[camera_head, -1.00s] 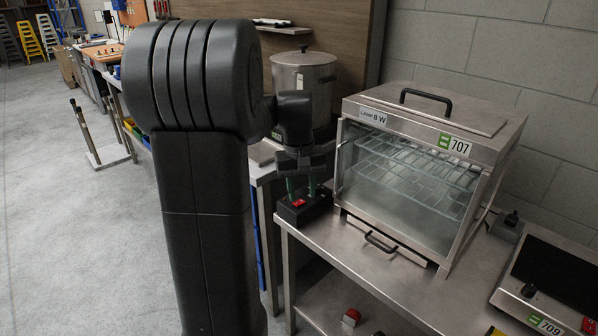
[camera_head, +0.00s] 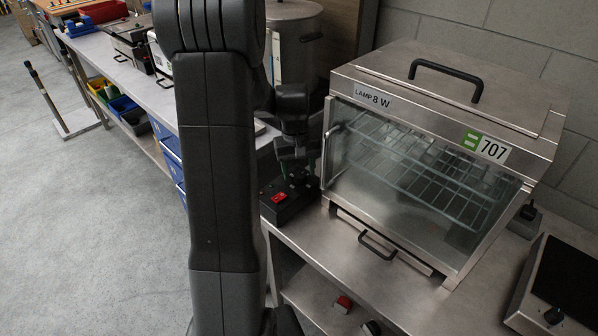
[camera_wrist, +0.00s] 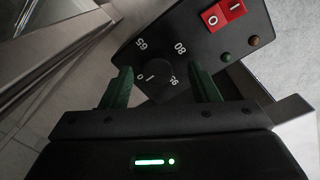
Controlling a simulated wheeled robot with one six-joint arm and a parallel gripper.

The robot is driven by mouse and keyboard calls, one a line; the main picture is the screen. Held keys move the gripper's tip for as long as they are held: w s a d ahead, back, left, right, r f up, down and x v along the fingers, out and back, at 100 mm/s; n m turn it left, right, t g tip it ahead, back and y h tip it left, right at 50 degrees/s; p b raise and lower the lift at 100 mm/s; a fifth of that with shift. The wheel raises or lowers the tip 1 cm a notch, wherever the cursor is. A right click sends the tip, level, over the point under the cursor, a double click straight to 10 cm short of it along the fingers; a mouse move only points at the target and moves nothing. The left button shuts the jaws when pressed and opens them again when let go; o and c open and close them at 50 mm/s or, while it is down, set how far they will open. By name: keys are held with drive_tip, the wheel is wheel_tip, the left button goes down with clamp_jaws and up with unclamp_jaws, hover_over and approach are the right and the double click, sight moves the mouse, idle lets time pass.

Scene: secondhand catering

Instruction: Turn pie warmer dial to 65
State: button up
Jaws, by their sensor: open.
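The pie warmer (camera_head: 430,150) is a steel glass-fronted cabinet labelled 707, with wire racks inside. A dark control box (camera_head: 290,205) with a red switch (camera_head: 279,197) stands at its left front corner. In the wrist view, the round black dial (camera_wrist: 158,78) is on the box face (camera_wrist: 190,45), among the marks 0, 65, 80 and one that looks like 95. Its short white line appears to point toward 0. My gripper (camera_wrist: 162,84) is open, its green fingers on either side of the dial. I cannot tell whether they touch it. In the head view, my gripper (camera_head: 297,172) hides the dial.
The steel bench (camera_head: 375,290) is clear in front of the warmer. A dark-topped appliance (camera_head: 565,285) stands at the right. A large steel pot (camera_head: 293,45) stands behind my arm.

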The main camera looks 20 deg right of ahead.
drive_tip(key=shift+w+d+f, duration=0.1)
drive_tip(key=shift+d+f, duration=0.15)
drive_tip(key=shift+f, duration=0.35)
drive_tip(key=shift+a, duration=0.15)
drive_tip(key=c, duration=1)
